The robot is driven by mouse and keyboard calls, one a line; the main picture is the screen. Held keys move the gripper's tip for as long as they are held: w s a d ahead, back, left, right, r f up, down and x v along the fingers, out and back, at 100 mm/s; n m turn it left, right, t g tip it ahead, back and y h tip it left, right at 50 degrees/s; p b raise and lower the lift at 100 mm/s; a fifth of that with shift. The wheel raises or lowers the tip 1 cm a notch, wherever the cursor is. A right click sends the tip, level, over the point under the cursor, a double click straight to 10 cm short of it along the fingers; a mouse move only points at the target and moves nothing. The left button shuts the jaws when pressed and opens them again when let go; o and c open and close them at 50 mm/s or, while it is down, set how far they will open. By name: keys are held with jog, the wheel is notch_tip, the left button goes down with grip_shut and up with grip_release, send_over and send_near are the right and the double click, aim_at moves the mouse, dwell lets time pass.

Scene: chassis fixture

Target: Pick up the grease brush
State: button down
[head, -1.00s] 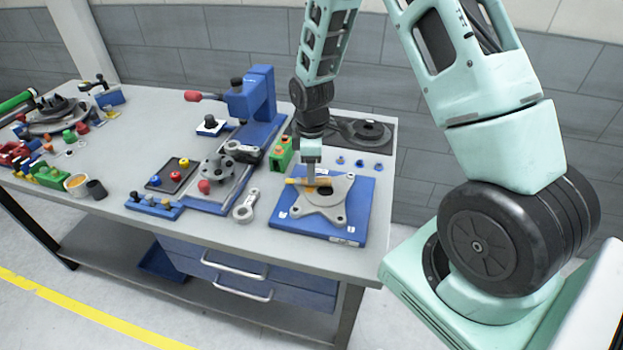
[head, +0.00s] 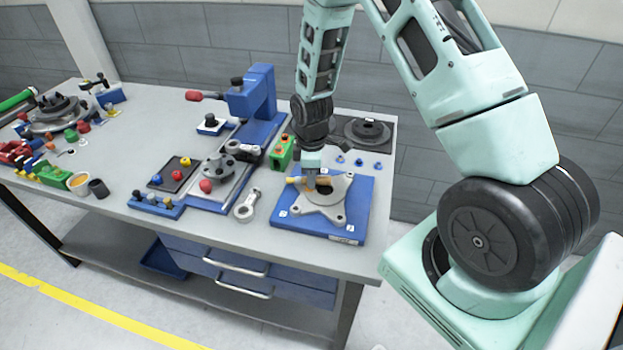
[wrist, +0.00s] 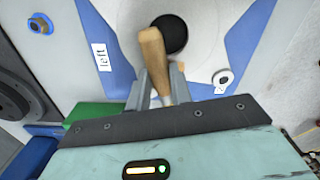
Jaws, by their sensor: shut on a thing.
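The grease brush (wrist: 154,59) has a light wooden handle and is between my gripper's fingers in the wrist view. My gripper (head: 309,187) is shut on the handle, over the left part of the grey star-shaped plate. In the head view the brush (head: 293,180) lies roughly level, its tan end sticking out left of the fingers. In the wrist view my gripper (wrist: 160,88) covers the brush's lower end. I cannot tell whether the brush touches the plate.
The grey plate (head: 330,208) with a round central hole sits on a blue base (head: 358,190). A green block (head: 281,153) stands close behind to the left. A blue press (head: 252,95) stands farther left. A metal link (head: 247,205) lies left of the base. Small blue parts (head: 358,162) lie behind it.

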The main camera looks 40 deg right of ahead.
notch_tip(320, 180, up, 10)
jog(key=b, duration=0.2)
jog(key=shift+b, duration=0.3)
